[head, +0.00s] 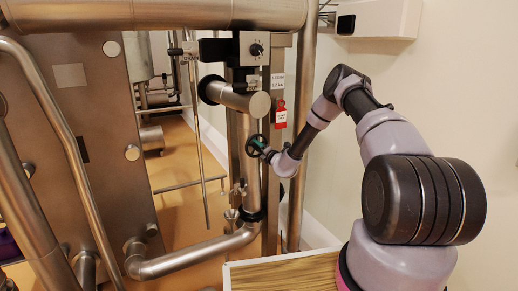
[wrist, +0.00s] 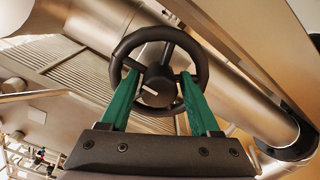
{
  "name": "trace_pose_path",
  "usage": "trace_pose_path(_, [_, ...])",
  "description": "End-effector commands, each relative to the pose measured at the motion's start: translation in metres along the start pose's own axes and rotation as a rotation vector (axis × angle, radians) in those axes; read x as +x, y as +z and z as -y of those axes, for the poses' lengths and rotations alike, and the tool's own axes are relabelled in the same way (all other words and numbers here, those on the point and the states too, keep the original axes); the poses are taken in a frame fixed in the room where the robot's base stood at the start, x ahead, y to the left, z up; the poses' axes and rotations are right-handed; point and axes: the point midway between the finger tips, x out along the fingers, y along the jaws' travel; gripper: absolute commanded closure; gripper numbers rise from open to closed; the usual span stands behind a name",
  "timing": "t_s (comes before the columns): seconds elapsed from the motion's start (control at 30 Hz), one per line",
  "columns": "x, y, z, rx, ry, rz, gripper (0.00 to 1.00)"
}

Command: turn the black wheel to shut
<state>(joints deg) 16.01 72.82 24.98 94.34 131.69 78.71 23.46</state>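The black wheel (head: 254,146) is on the vertical steel pipe in the middle of the head view, small and partly covered by my gripper (head: 264,151). In the wrist view the black wheel (wrist: 158,36) faces me, with a round hub and a pale pointer mark on it. My gripper's two green fingers (wrist: 160,76) stand apart, one on each side of the hub, and overlap the lower rim. A gap shows between each fingertip and the hub's middle. I cannot tell whether the fingertips touch the wheel.
A control box with a black knob (head: 256,49) is above the wheel. A red tag (head: 281,114) hangs right of the pipe. A bent steel pipe (head: 190,262) runs below. A wooden-topped surface (head: 285,274) is at the bottom.

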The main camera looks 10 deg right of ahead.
Motion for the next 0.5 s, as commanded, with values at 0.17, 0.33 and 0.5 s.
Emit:
trace_pose_path(0.17, [0.000, 0.000, 0.000, -0.001, 0.000, -0.001, 0.38])
trace_pose_path(0.33, [-0.005, 0.000, 0.000, -0.001, 0.000, -0.001, 0.38])
trace_pose_path(0.5, [-0.032, 0.000, 0.000, -0.001, -0.002, -0.002, 0.38])
